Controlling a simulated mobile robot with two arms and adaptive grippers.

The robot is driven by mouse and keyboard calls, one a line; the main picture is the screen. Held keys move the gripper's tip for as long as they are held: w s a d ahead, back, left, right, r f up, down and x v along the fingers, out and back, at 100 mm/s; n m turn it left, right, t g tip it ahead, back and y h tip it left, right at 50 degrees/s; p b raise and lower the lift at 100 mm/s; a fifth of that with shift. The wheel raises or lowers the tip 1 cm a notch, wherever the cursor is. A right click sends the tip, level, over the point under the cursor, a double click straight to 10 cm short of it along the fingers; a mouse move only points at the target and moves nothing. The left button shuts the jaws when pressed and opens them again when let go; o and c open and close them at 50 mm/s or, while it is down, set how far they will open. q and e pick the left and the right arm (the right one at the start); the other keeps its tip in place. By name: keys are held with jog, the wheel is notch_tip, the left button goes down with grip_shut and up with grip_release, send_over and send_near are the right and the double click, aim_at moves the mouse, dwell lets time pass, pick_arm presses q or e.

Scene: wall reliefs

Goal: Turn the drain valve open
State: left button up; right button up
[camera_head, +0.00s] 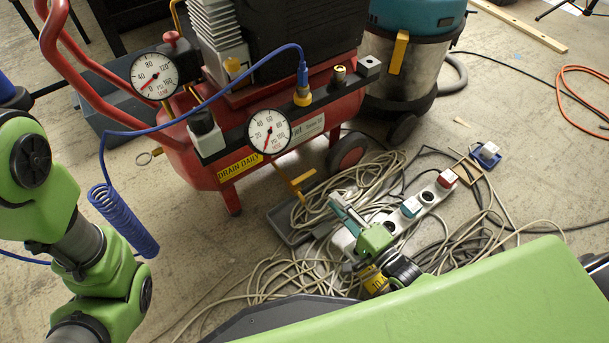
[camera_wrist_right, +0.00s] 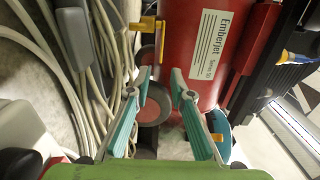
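The drain valve shows as a yellow lever (camera_head: 294,184) under the right end of the red compressor tank (camera_head: 190,160), near a yellow "DRAIN DAILY" label (camera_head: 240,167). In the right wrist view a yellow lever (camera_wrist_right: 146,23) sits beside the red tank (camera_wrist_right: 212,55), beyond the fingertips and slightly left. My right gripper (camera_head: 340,205) has teal fingers and is to the right of the lever, apart from it. In the right wrist view the gripper (camera_wrist_right: 161,75) is open and empty, its fingertips apart. My left arm enters from the left; its gripper is not in view.
Tangled pale cables (camera_head: 270,278) and a white power strip (camera_head: 405,212) lie around my right gripper. The compressor wheel (camera_head: 347,152) is behind the lever. A blue coiled hose (camera_head: 124,220) hangs at left. A teal-topped vacuum (camera_head: 405,70) stands behind.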

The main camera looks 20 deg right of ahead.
aim_at(309, 173)
jog(key=b+x, duration=0.6)
jog(key=x, duration=0.6)
jog(key=shift+w+a, duration=0.15)
jog(key=shift+w, duration=0.2)
jog(key=shift+c, duration=0.4)
grip_shut()
